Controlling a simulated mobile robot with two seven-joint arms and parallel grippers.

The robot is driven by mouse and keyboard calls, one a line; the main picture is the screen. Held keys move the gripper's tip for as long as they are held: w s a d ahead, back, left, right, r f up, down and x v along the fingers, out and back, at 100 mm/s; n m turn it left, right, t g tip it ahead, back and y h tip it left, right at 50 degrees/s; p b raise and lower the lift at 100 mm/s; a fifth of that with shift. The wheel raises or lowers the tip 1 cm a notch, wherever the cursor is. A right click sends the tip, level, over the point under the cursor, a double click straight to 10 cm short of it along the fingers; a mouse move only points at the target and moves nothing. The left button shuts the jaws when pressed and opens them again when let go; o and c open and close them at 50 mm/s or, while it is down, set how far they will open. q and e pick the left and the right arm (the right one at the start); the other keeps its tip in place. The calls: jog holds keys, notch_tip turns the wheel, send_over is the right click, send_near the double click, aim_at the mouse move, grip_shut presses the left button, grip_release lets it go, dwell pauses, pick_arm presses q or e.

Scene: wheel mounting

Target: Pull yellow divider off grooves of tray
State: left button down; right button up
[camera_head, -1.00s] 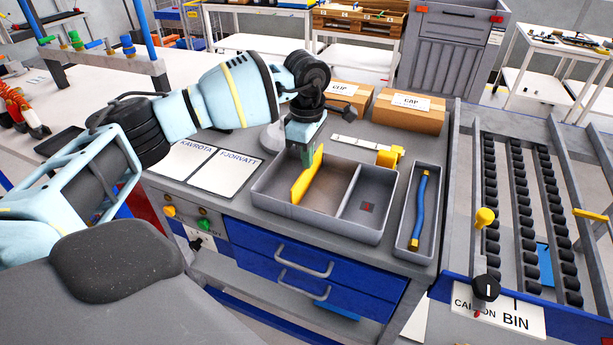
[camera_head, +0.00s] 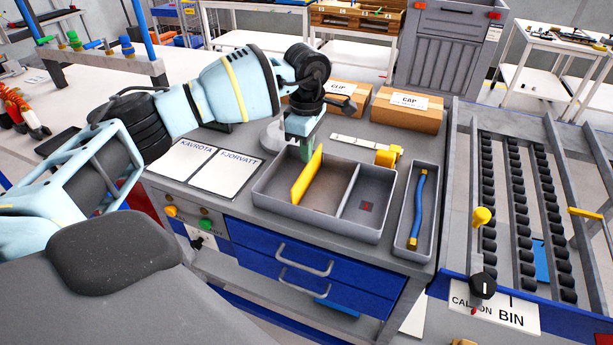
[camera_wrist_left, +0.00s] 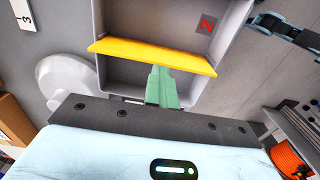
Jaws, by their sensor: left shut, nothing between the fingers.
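The yellow divider (camera_head: 307,178) stands upright and slightly slanted in the left compartment of the grey tray (camera_head: 315,222). In the left wrist view the divider (camera_wrist_left: 152,55) crosses the tray (camera_wrist_left: 127,72) as a long yellow bar. My left gripper (camera_head: 307,154) is over the tray's back left part, just behind the divider, its green fingers together and holding nothing. In the wrist view its fingertips (camera_wrist_left: 162,70) end at the divider's lower edge; I cannot tell whether they touch it. My right gripper is not in view.
A narrow tray with a blue tube (camera_head: 418,205) stands right of the tray. A yellow-ended metal strip (camera_head: 362,145) lies behind it, with two cardboard boxes (camera_head: 408,108) further back. White sheets (camera_head: 226,173) lie left. A roller rack (camera_head: 515,190) is at the right.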

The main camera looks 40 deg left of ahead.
aim_at(307, 166)
pick_arm(q)
jog(key=shift+r+p, duration=0.35)
jog(key=shift+r, duration=0.6)
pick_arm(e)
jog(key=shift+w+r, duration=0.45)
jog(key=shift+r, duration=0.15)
pick_arm(q)
jog(key=c, duration=2.1)
grip_release()
jog(key=shift+c, duration=0.2)
jog(key=o, duration=0.4)
jog(key=shift+o, duration=0.2)
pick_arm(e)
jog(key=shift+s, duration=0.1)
